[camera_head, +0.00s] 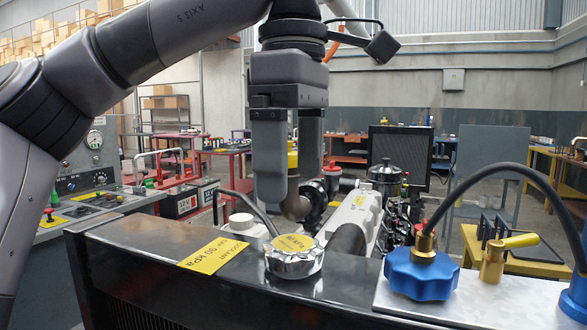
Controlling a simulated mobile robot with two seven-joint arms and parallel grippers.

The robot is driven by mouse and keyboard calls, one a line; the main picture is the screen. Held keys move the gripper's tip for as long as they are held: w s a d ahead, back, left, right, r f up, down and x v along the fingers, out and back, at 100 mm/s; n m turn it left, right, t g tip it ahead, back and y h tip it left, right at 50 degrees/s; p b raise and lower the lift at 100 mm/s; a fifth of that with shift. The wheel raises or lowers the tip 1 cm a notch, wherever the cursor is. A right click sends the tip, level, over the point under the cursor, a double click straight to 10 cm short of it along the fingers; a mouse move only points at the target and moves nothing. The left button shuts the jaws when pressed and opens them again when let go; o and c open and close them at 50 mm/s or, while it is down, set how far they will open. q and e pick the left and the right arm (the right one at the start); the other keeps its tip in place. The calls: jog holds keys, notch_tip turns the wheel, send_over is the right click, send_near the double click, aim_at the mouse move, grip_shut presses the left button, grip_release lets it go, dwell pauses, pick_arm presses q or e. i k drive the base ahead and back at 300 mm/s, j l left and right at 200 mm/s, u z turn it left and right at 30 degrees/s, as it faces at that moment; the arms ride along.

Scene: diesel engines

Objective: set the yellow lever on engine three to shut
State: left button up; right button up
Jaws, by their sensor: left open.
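A lever with a yellow handle (521,241) sits on a brass valve (491,262) at the right, on a pale metal plate. The handle points right and slightly up. No engine number or lever marking is readable. My left gripper (291,195) hangs downward in the middle of the view, its two fingers apart. It is well left of the lever. A small yellow part (292,156) shows between the fingers; I cannot tell what it is or how far behind it lies. The engine (356,217) behind is partly hidden by the gripper. My right gripper is not in view.
A silver cap with a yellow label (293,258) stands on the dark radiator top (130,246), below the gripper. A blue knob (421,272) with an arching black hose stands left of the brass valve. A control panel (95,190) is at left, a black screen (402,157) behind.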

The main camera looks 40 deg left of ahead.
aim_at(495, 248)
jog(key=k, duration=1)
